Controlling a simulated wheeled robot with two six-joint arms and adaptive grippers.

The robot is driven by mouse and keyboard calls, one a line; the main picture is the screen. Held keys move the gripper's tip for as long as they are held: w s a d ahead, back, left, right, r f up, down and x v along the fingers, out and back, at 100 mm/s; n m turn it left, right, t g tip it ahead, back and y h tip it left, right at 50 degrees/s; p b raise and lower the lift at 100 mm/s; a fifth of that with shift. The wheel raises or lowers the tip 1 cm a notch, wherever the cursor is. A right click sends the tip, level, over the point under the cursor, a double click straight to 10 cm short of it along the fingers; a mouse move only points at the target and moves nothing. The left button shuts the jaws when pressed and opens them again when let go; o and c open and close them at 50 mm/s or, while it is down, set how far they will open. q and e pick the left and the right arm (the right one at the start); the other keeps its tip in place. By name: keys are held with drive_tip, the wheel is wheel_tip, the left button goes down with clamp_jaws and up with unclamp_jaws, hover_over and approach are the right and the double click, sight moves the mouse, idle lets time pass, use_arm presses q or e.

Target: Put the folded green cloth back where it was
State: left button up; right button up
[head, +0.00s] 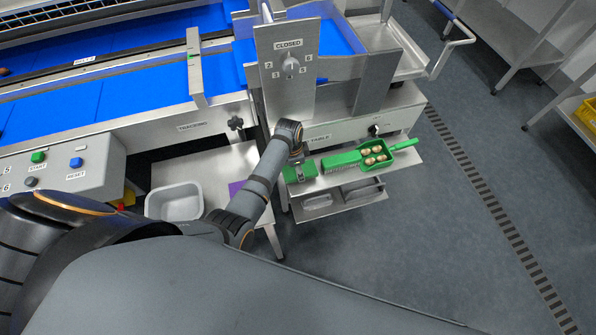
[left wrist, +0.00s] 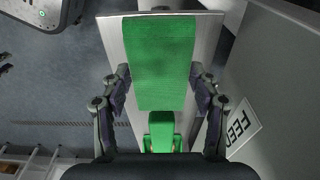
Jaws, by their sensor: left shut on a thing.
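The folded green cloth (left wrist: 160,50) lies flat between the two fingers of my left gripper (left wrist: 160,82), which is shut on its sides. In the head view the cloth (head: 306,172) shows beside my left gripper (head: 298,165), over the left part of a narrow steel shelf (head: 330,180). The gripper hides part of it. I cannot tell whether the cloth touches the shelf or is just above it. My right gripper is in neither view.
A green brush (head: 340,161) and a green scoop (head: 404,145) holding several round brown items are right of the cloth on the shelf. Grey trays sit on a lower shelf. A panel marked CLOSED (head: 287,75) stands behind. A grey bin (head: 174,202) is at left.

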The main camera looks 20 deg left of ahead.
use_arm(q)
wheel_tip(320, 180, down, 2)
drive_tip(key=shift+f, duration=0.15)
drive_tip(key=shift+f, duration=0.15)
drive_tip(key=o, duration=1.1)
